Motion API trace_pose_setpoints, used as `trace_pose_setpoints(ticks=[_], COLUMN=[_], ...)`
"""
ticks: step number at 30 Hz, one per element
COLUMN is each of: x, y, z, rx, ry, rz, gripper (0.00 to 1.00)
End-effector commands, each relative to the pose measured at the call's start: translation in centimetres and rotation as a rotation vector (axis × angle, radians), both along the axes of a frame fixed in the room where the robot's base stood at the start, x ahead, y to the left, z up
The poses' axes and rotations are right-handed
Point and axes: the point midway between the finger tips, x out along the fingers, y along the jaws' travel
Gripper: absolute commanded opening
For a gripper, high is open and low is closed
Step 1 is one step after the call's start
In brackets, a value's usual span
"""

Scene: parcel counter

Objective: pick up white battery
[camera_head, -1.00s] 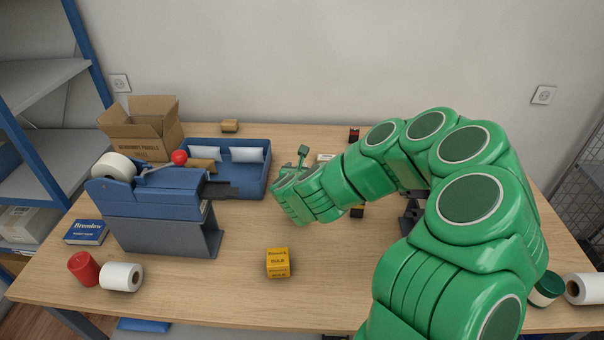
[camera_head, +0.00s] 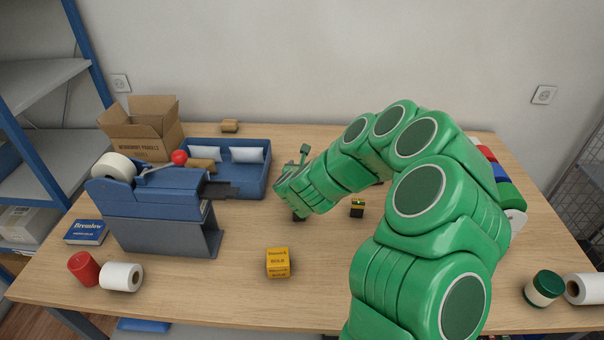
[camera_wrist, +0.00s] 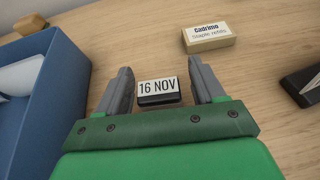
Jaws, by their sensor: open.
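I cannot make out a white battery in either view. My gripper (camera_wrist: 160,78) is open in the wrist view, its two grey fingers pointing down at the wooden counter. A small dark block with a white "16 NOV" face (camera_wrist: 159,92) lies between the fingers, with a gap on each side. In the head view my green arm covers much of the right half, and the gripper is mostly hidden behind its wrist. A small black-and-yellow block (camera_head: 357,208) stands on the counter right of the gripper.
A blue tray (camera_head: 258,182) with white packets is left of the gripper. A cream "Cadrimo" box (camera_wrist: 208,37) and a black object (camera_wrist: 302,85) lie nearby. A yellow box (camera_head: 278,263) stands in front, a blue machine (camera_head: 155,195) left. The front middle counter is mostly clear.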

Motion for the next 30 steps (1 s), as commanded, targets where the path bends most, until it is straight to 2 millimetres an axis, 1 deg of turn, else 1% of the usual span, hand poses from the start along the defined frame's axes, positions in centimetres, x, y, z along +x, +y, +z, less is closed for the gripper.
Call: trace_pose_setpoints(ticks=[3, 5, 12, 14, 15, 23, 26, 30], x=[0.0, 0.0, 0.0, 0.0, 0.0, 0.0, 0.0, 0.0], y=[0.0, 0.0, 0.0, 0.0, 0.0, 0.0, 0.0, 0.0], z=[0.0, 0.0, 0.0, 0.0, 0.0, 0.1, 0.6, 1.9], rx=[0.000, 0.000, 0.000, 0.000, 0.000, 0.001, 0.001, 0.002], ry=[0.000, 0.000, 0.000, 0.000, 0.000, 0.000, -0.001, -0.001], rz=[0.000, 0.000, 0.000, 0.000, 0.000, 0.000, -0.002, -0.002], gripper=[0.68, 0.59, 0.22, 0.13, 0.10, 0.10, 0.10, 0.10])
